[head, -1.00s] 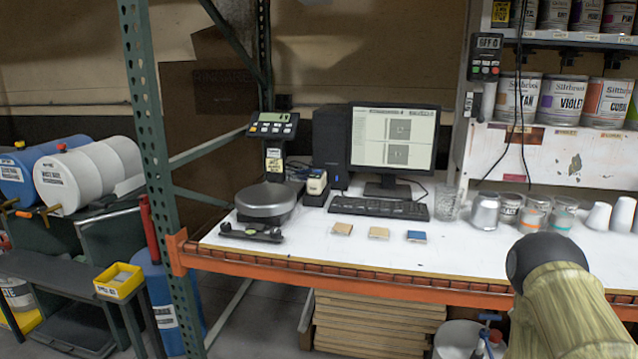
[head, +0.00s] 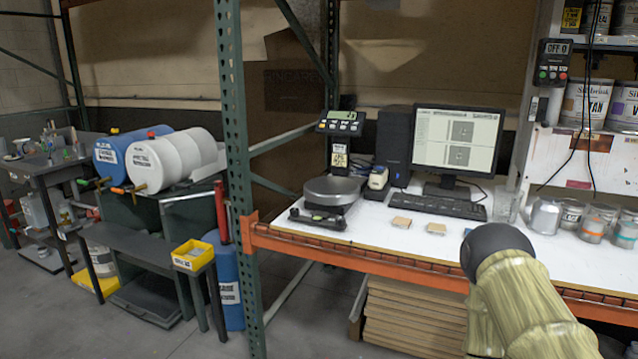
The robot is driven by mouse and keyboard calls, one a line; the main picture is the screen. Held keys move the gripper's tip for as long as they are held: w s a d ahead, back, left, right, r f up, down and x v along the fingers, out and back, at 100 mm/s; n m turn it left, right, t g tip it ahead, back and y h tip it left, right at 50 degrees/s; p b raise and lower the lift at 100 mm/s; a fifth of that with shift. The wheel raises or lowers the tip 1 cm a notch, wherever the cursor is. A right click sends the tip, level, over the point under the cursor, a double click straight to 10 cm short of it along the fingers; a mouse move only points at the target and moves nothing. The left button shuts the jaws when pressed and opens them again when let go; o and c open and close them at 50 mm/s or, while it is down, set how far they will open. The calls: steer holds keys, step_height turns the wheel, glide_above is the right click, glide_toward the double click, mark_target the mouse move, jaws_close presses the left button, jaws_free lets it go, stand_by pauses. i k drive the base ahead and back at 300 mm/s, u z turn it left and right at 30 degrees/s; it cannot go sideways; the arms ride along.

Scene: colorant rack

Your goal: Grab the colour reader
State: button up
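What looks like the colour reader (head: 377,179), a small white and yellow handheld device, stands upright in a dark holder on the white bench. It is between the scale (head: 333,189) and the black computer tower (head: 395,146). Nothing covers it. My arm shows at the lower right as a sleeved link with a black rounded end, in front of the bench edge. My gripper is not in view, so its state does not show.
A glass and several cans stand to the right. A green rack post (head: 233,150) and orange beam (head: 400,272) bound the bench.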

mark_target(377, 178)
steer(key=u, duration=1)
steer(key=i, duration=0.7)
steer(key=z, duration=0.55)
